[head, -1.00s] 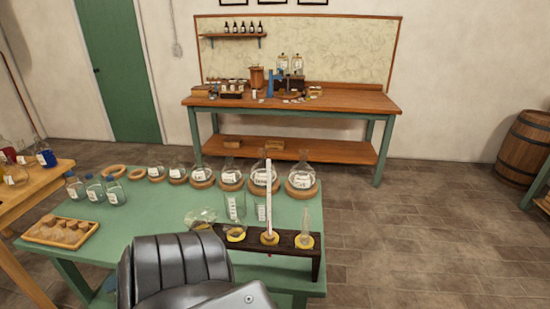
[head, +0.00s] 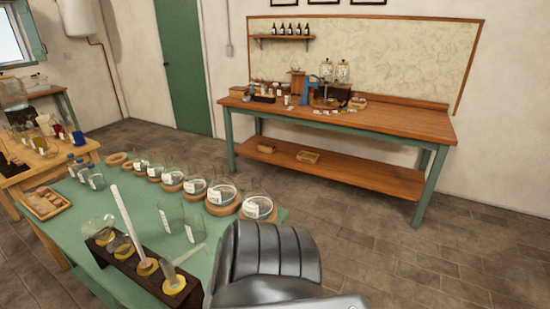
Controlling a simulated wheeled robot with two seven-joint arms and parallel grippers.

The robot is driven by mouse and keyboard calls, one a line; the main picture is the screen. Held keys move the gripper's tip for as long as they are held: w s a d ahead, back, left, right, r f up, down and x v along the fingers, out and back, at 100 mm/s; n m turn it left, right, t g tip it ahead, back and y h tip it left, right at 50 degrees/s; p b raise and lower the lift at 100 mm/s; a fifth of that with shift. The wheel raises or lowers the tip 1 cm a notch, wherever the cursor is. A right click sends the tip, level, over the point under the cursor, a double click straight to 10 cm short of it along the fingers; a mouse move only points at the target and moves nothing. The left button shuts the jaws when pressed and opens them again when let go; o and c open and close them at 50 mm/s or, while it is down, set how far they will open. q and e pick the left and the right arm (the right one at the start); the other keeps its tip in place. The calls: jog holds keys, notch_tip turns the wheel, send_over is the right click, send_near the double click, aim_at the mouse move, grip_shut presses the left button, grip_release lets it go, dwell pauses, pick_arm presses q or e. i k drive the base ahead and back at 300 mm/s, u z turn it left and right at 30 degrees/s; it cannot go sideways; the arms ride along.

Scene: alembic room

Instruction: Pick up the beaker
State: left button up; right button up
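A clear glass beaker (head: 170,215) with a white label stands on the green table behind the dark wooden rack. A smaller labelled glass beaker (head: 194,226) stands just to its right. Both are transparent, and their outlines are faint. Neither of my grippers shows in the head view. A dark grey ribbed part of my own body covers the right front corner of the table, to the right of the beakers.
The green table (head: 77,204) carries a dark rack (head: 124,272) with glassware in front of the beakers. Several round flasks on cork rings line its far edge, with small bottles (head: 95,180) and a wooden tray (head: 46,202) at left. A wooden workbench (head: 390,122) stands behind. Floor at right is clear.

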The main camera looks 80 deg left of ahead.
aim_at(194, 222)
jog(key=i, duration=0.75)
jog(key=u, duration=2.2)
jog(key=i, duration=3.05)
jog(key=u, duration=2.75)
